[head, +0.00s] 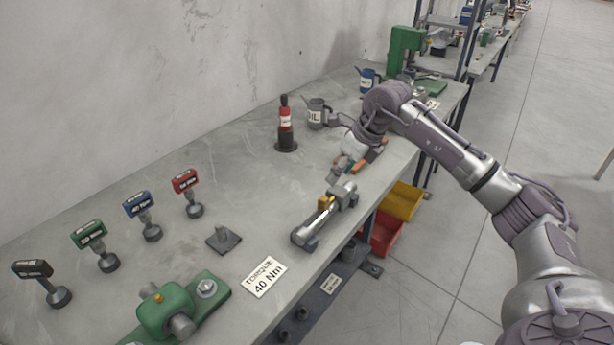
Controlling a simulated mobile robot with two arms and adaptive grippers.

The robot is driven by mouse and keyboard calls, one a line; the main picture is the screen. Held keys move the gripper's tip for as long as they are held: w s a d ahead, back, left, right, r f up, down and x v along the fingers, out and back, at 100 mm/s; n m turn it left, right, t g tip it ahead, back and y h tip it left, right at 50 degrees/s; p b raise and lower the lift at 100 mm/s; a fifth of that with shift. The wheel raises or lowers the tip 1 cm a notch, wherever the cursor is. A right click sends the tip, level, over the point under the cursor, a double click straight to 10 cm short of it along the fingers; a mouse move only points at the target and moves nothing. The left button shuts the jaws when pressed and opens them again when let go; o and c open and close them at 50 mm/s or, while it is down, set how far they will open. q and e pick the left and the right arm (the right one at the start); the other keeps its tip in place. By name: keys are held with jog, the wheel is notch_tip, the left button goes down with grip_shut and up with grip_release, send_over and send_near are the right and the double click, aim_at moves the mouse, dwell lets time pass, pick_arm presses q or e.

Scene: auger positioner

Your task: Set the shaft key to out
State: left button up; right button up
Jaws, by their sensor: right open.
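A metal shaft assembly (316,224) lies on the grey workbench near its front edge, right of the picture's middle. A small yellow-orange piece (325,203) stands up on top of it and looks like the shaft key; whether it is in or out is too small to tell. My right gripper (354,169) hangs over the bench just beyond the far end of the shaft assembly. Its orange-tipped fingers are apart, with nothing seen between them, and it looks clear of the key. My left gripper is not in view.
A green housing (166,306) with a round shaft sits at front left on the bench (238,192). A torque card (263,277) lies beside the shaft assembly. Several tagged tools stand at left. A red-black bottle (286,125) and an oil can (317,113) stand behind. Bins hang below the edge.

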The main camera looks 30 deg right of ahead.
aim_at(324, 199)
jog(key=p+x, duration=0.3)
jog(key=x, duration=0.8)
jog(key=shift+d+p, duration=0.2)
jog(key=shift+p, duration=0.1)
jog(key=shift+w+f, duration=0.1)
jog(key=shift+f, duration=0.45)
grip_shut()
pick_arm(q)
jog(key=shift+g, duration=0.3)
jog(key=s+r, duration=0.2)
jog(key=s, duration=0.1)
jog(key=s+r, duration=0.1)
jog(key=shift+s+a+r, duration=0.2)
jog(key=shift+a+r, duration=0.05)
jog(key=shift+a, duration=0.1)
